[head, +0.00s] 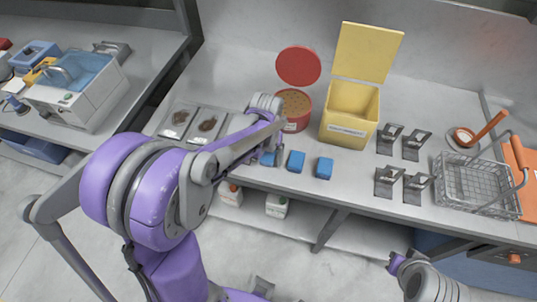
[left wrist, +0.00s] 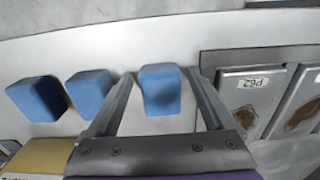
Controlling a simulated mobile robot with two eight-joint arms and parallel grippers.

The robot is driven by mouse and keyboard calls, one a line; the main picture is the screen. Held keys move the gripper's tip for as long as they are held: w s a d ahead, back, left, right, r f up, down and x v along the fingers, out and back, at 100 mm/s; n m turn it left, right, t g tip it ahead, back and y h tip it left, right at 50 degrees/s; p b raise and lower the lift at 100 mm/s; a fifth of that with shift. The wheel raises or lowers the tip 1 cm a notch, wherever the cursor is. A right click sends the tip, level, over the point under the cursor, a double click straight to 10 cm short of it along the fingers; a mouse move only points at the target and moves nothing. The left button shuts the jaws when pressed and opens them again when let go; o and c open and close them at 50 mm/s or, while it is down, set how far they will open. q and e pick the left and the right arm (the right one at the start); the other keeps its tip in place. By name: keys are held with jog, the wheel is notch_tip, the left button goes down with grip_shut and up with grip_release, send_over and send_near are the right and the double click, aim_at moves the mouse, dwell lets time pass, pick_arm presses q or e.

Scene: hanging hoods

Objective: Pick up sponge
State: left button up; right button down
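Three blue sponges lie in a row on the grey counter: the left one (head: 268,159), the middle one (head: 296,161) and the right one (head: 324,168). My left gripper (left wrist: 160,74) is open. In the left wrist view its fingers reach down on either side of one sponge (left wrist: 161,90), with gaps visible between. The other two sponges (left wrist: 90,92) (left wrist: 37,98) lie to the left of the fingers there. In the head view my left arm partly covers the left sponge.
A yellow bin (head: 350,115) with its lid up and a round red container (head: 295,108) stand behind the sponges. Two labelled trays (head: 205,125) lie left of them. Metal brackets (head: 403,142) and a wire basket (head: 475,185) stand to the right.

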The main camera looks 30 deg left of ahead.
aim_at(267, 157)
pick_arm(q)
jog(key=c, duration=1.2)
notch_tip(267, 157, up, 10)
jog(key=shift+r+p, duration=0.1)
jog(key=shift+p, duration=0.25)
